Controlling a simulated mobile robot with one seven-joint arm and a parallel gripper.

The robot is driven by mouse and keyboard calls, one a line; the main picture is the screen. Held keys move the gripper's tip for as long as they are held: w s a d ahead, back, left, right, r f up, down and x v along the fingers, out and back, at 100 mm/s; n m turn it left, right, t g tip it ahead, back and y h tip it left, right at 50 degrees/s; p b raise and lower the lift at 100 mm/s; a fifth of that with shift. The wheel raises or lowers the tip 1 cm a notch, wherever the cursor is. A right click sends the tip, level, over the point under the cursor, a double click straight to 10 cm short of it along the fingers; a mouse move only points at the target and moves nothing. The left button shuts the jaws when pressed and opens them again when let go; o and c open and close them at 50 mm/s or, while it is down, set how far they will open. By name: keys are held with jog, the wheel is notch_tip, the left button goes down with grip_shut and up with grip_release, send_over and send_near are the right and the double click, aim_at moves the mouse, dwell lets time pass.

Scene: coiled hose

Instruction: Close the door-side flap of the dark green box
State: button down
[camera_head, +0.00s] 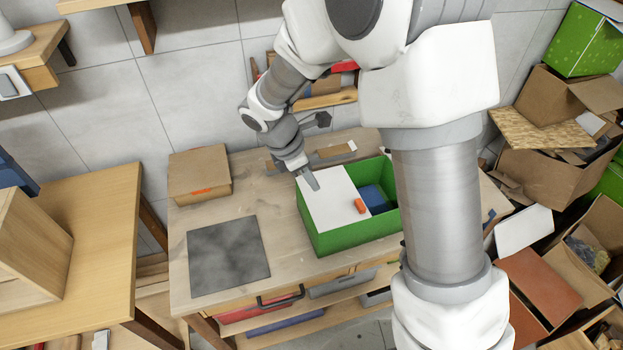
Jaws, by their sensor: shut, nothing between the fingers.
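The green box (355,238) stands on the wooden workbench, right of its middle. A white panel, seemingly a flap (333,200), lies nearly flat over the left part of its opening, with an orange tab (360,206) near its right edge. The right part is open and shows something blue (374,197) inside. My gripper (313,184) is shut and empty, pointing down at the flap's upper left part. I cannot tell whether it touches the flap. My arm hides the box's right end. No door shows, so I cannot tell which side is the door side.
A closed brown carton (199,175) stands on the workbench (288,262) at the back left, and a dark square mat (228,256) lies in front of it. A narrow wooden piece (335,150) lies behind the box. Open cartons (545,165) crowd the right side.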

notch_tip(320, 180, up, 6)
jog(key=p, duration=0.5)
jog(key=w+d+r+b, duration=0.2)
jog(key=w+d+b, duration=0.1)
jog(key=d, duration=0.7)
jog(key=s+r+m+t+y+b, duration=0.1)
jog(key=s+r+m, duration=0.2)
jog(key=s+m, duration=0.4)
jog(key=s+d+r+m+t+y+b, duration=0.1)
jog(key=s+r+m+t+b, duration=0.1)
jog(key=s+m, duration=0.5)
jog(key=s+d+r+m+t+y+b, duration=0.1)
jog(key=s+r+m+y+b, duration=0.1)
jog(key=s+r+m, duration=0.2)
jog(key=s+m, duration=0.3)
jog(key=shift+s+r, duration=0.35)
jog(key=shift+r, duration=0.05)
jog(key=shift+w+d, duration=0.1)
jog(key=shift+d, duration=0.05)
